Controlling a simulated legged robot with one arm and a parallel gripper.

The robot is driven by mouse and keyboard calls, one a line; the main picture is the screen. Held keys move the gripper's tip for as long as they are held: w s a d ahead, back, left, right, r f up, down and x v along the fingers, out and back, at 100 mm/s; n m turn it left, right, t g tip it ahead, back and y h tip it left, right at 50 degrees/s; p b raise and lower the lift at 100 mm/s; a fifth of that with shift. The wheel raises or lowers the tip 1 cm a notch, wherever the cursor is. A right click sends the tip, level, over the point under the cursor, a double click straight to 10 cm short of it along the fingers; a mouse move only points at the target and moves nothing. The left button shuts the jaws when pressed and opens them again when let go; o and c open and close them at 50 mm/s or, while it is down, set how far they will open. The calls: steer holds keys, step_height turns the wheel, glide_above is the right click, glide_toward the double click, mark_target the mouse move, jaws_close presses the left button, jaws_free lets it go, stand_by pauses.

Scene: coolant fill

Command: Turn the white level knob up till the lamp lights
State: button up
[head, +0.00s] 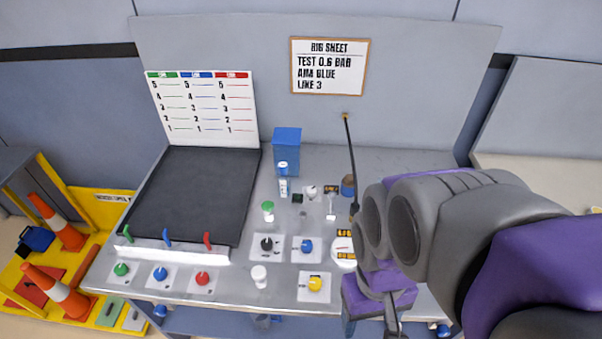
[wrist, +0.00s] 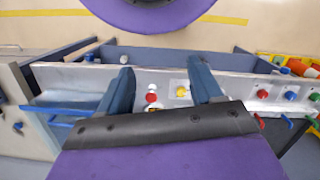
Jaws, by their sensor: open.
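The white knob (head: 260,276) stands at the front of the grey bench panel in the head view, between the red knob (head: 202,279) and the yellow knob (head: 315,284). I cannot pick it out in the wrist view. My gripper (head: 393,322) is at the bench's front edge, right of the white knob and apart from it, partly hidden by my arm. In the wrist view my gripper (wrist: 162,80) is open with nothing held, and the yellow knob (wrist: 182,92) shows beyond the gap between its fingers. I cannot tell which part is the lamp or whether it is lit.
A black knob (head: 267,244) and a blue knob (head: 306,245) sit behind the front row. A dark tray (head: 190,195) fills the left. My arm covers the bench's right side.

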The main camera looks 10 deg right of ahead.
steer(key=w+r+n+p, duration=0.1)
steer(key=w+r+n, duration=0.3)
steer(key=w, duration=1.2)
steer(key=n+t+p, duration=0.2)
steer(key=n+p, duration=0.2)
steer(key=n, duration=0.7)
glide_above(312, 189)
step_height(312, 189, down, 14)
steer(key=f, duration=0.1)
step_height(312, 189, down, 17)
steer(key=b, duration=0.9)
steer(key=shift+w+r, duration=0.1)
